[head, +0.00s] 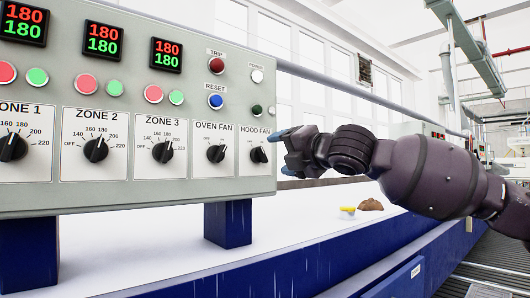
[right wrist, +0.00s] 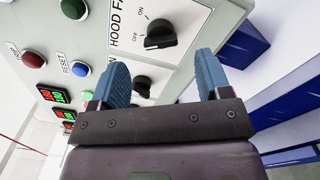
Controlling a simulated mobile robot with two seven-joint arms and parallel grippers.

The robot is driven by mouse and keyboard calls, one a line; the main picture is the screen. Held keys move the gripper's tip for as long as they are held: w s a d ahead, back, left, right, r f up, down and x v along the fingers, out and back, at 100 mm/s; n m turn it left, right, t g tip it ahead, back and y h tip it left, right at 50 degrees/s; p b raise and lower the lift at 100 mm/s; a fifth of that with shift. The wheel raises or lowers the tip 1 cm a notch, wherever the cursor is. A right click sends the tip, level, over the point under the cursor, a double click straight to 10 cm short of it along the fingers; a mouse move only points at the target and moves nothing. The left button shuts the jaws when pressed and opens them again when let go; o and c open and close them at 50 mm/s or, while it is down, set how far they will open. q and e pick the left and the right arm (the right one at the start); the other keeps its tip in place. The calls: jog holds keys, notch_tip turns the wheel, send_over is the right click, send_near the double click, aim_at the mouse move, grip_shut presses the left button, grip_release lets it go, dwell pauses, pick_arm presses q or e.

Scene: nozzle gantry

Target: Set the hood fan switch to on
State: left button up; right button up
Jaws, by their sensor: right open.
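The hood fan switch (head: 259,155) is a black knob on a white plate at the lower right of the grey control panel (head: 150,190). In the right wrist view the same knob (right wrist: 162,40) shows with its OFF and ON marks; its handle seems to point toward the OFF side. My right gripper (head: 285,138) is just right of the knob in the head view, apart from it. In the right wrist view its two blue fingers (right wrist: 161,70) are spread with nothing between them, and the knob lies beyond the tips. My left gripper is not in view.
The oven fan knob (head: 216,153) is just left of the hood fan knob. Above are a blue reset button (head: 215,101) and a dark green button (head: 257,110). A blue post (head: 228,223) holds the panel over a white surface. A brown lump (head: 370,205) lies there.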

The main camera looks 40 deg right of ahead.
aim_at(264, 153)
jog(key=shift+w+a+p, duration=0.2)
jog(key=shift+w+p, duration=0.05)
jog(key=shift+w, duration=1.4)
jog(key=shift+w+a+p, duration=0.15)
jog(key=shift+w+p, duration=0.1)
jog(key=shift+w, duration=1.4)
